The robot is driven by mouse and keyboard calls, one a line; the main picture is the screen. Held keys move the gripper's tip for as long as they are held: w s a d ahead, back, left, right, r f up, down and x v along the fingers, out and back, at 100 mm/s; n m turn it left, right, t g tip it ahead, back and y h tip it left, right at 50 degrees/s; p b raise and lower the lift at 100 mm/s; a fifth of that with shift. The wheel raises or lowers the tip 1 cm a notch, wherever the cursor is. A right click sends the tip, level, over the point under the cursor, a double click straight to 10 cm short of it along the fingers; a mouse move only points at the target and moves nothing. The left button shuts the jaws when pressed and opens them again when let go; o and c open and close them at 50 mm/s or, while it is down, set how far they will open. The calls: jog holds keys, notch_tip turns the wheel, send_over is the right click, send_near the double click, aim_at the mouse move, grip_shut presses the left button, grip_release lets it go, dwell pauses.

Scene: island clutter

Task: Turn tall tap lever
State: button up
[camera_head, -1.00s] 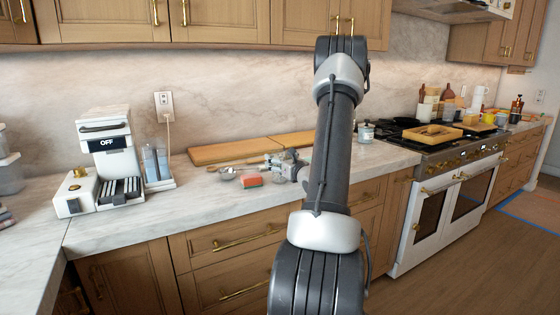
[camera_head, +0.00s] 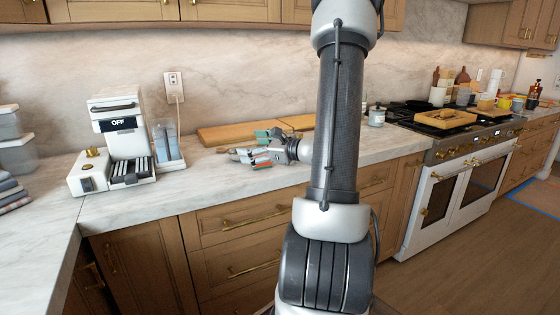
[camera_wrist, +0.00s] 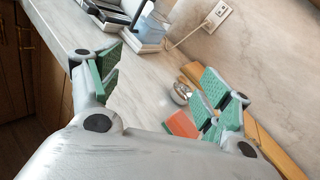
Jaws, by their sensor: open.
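I cannot make out a tap or its lever in either view. My gripper (camera_head: 247,147) is open and empty over the marble counter (camera_head: 213,187), pointing left in the head view. In the wrist view the green-padded fingers of my gripper (camera_wrist: 156,82) are spread wide with bare counter between them. An orange-red block (camera_wrist: 181,125) lies on the counter close to the right finger, partly hidden by it. A small round metal item (camera_wrist: 181,92) sits just beyond it.
A white machine marked OFF (camera_head: 117,124) and a white box with a gold knob (camera_head: 89,176) stand at the left. Wooden boards (camera_head: 228,132) lie against the backsplash behind my gripper. A stove (camera_head: 440,123) with items is at the right. The counter's front strip is clear.

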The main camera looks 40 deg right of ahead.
jog(key=s+a+r+n+g+y, duration=0.1)
jog(key=s+a+n+g+y, duration=0.1)
jog(key=s+a+n+g, duration=0.6)
jog(key=s+a+n+g+y, duration=0.2)
jog(key=s+a+n, duration=0.45)
jog(key=a, duration=0.45)
jog(key=s+d+n+g+h, duration=0.1)
jog(key=s+n+g+h, duration=0.25)
jog(key=s+n, duration=0.4)
jog(key=s+d+r+n+t+h, duration=0.2)
jog(key=d+r+n+h, duration=0.2)
jog(key=d+n+h, duration=0.2)
jog(key=shift+s+d+r+n, duration=0.25)
jog(key=shift+d+r+n, duration=0.05)
jog(key=shift+r+n, duration=0.1)
jog(key=c, duration=1)
jog(key=shift+a, duration=0.1)
